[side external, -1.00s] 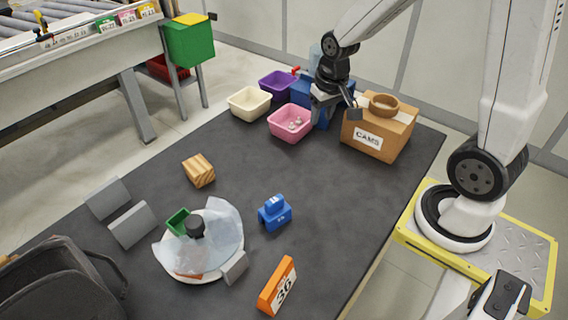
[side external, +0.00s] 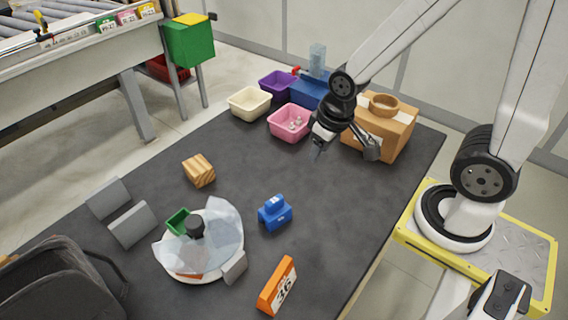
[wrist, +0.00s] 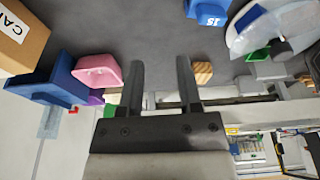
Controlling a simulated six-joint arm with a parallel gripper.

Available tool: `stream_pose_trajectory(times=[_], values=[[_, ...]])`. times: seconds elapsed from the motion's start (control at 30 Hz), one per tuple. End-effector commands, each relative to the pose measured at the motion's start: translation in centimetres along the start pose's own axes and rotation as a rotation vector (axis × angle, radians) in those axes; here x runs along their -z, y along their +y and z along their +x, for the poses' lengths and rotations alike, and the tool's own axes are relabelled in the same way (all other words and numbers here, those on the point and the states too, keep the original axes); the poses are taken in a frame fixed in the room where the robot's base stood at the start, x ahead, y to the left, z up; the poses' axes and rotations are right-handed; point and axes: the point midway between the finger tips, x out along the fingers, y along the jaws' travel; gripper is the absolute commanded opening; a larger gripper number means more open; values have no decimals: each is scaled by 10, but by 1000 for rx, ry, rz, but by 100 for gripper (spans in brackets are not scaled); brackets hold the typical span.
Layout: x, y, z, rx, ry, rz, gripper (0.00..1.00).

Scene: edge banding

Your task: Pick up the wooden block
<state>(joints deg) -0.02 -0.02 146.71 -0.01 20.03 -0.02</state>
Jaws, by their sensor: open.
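The wooden block (side external: 199,170) is a light striped cube lying on the dark table, left of centre in the side view. In the wrist view the wooden block (wrist: 203,72) shows just right of the right fingertip, farther away. My gripper (side external: 318,152) is open and empty above the table, to the right of the block and well apart from it. In the wrist view my gripper (wrist: 160,62) shows its two fingers spread with nothing between them.
A pink bin (side external: 290,123), cream bin (side external: 249,103) and purple bin (side external: 278,84) stand at the back. A cardboard box (side external: 379,133) is behind my gripper. A blue object (side external: 275,213), round tray (side external: 192,279) and orange sign (side external: 277,286) stand nearer. Table between block and gripper is clear.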

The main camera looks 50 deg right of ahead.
Motion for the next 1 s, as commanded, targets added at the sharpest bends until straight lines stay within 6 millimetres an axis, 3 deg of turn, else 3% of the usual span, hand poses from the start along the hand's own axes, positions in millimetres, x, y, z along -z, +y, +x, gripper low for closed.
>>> stream_pose_trajectory(times=[0.4, 0.6, 1.0], values=[[0, 0, 0, 0, 0, 1, 44], [0, 0, 0, 0, 0, 1, 100], [2, 0, 2, -12, -12, -47, 100]])
